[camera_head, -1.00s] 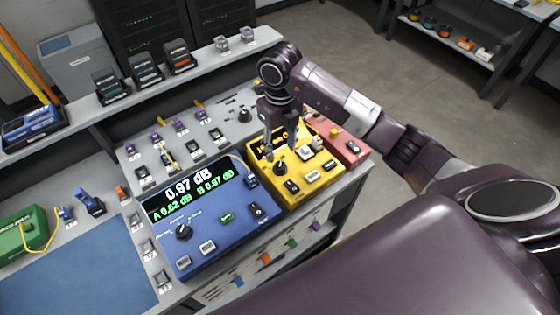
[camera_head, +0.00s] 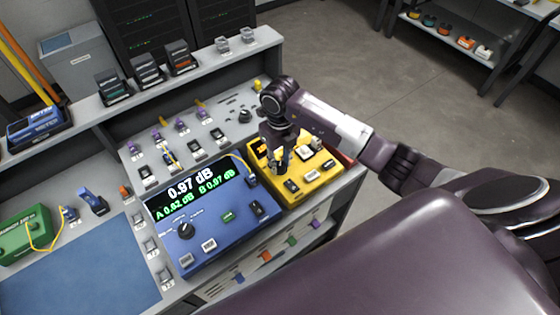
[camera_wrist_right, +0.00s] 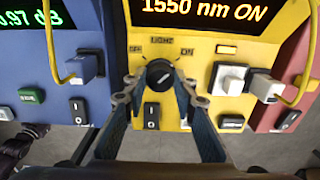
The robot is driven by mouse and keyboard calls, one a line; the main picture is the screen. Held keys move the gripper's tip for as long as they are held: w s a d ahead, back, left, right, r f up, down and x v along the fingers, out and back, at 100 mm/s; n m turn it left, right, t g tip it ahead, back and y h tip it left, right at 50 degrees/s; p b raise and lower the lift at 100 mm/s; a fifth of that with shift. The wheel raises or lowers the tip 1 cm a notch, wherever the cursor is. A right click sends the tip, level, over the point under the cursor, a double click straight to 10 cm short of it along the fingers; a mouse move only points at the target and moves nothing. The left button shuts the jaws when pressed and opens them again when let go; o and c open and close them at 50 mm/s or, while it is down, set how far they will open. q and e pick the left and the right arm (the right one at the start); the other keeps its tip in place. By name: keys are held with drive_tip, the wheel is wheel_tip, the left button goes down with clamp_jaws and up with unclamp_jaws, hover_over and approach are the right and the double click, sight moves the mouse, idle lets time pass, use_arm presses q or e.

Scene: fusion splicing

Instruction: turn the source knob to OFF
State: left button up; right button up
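The yellow source box (camera_head: 322,178) stands on the bench right of the blue meter; its display (camera_wrist_right: 205,12) reads "1550 nm ON". Its black round source knob (camera_wrist_right: 160,75) has a light pointer line slanting toward the upper right. Small labels arc above it, too small to read surely. My right gripper (camera_wrist_right: 159,84) has its two fingers on either side of the knob, with slight gaps visible; I cannot tell any contact. In the head view the right gripper (camera_head: 282,160) is over the knob and hides most of it. My left gripper is not in view.
The blue meter (camera_head: 215,228) reads 0.97 dB. A yellow cable (camera_wrist_right: 48,45) plugs into it close to the left finger. White connectors and a second yellow cable (camera_wrist_right: 308,60) sit right of the knob. The red box (camera_wrist_right: 300,115) adjoins the yellow one.

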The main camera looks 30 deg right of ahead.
drive_tip(key=c, duration=0.5)
drive_tip(key=shift+c, duration=0.2)
drive_tip(key=shift+w+f+n+b, duration=0.1)
drive_tip(key=shift+n+b, duration=0.7)
drive_tip(key=shift+b, duration=0.15)
drive_tip(key=n+b, duration=1.1)
drive_tip(key=b, duration=0.1)
drive_tip(key=shift+n+b, duration=1.45)
drive_tip(key=shift+n, duration=0.45)
drive_tip(key=shift+r, duration=0.2)
